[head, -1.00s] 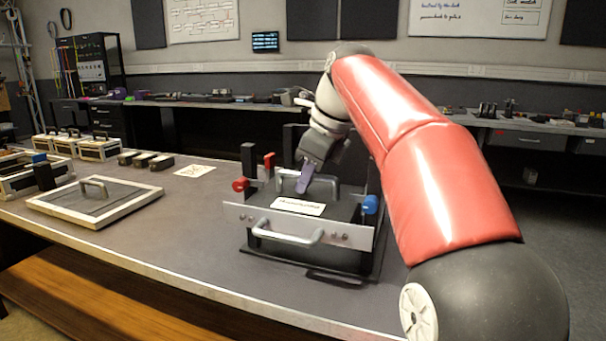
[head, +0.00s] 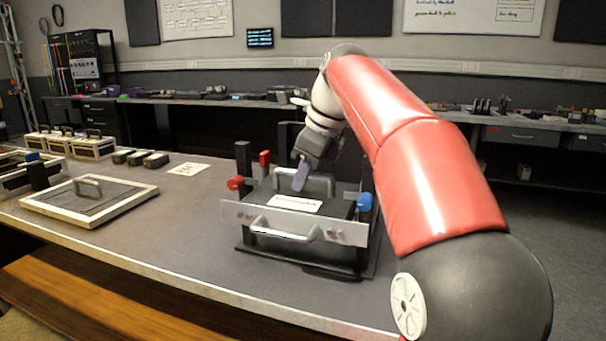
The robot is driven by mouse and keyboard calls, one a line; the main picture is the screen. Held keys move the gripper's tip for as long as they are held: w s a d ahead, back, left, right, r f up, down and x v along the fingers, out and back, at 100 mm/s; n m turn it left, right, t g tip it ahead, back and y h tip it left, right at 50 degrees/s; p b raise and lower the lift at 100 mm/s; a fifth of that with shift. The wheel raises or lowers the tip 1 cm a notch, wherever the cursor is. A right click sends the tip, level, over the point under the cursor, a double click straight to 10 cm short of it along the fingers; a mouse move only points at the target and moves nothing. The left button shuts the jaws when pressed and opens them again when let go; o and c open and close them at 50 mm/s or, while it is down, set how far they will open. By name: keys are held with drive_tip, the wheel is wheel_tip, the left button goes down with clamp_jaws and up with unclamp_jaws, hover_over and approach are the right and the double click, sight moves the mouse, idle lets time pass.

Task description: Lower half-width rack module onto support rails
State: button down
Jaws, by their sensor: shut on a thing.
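The rack module (head: 262,192) is a dark box with a white label on top, a silver front panel (head: 340,232) and a grey front handle. It sits in or just above a black support frame (head: 245,247) on the bench; whether it touches the rails is hidden behind the front panel. My gripper (head: 300,185), with purple fingers, is shut on the module's top handle (head: 318,182). A red knob (head: 235,183) is at the frame's left and a blue knob (head: 364,202) at its right.
A framed panel with a handle (head: 140,205) lies on the bench (head: 190,240) to the left. Small dark blocks (head: 140,158) and handled cases (head: 92,147) stand farther back left. A paper card (head: 188,169) lies behind. The bench between panel and frame is clear.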

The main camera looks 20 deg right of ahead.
drive_tip(key=shift+a+f, duration=0.1)
idle(0.3)
drive_tip(key=c, duration=1.4)
unclamp_jaws()
drive_tip(key=shift+o, duration=0.2)
drive_tip(key=v, duration=0.7)
drive_tip(key=shift+s+r, duration=0.25)
drive_tip(key=shift+r, duration=0.1)
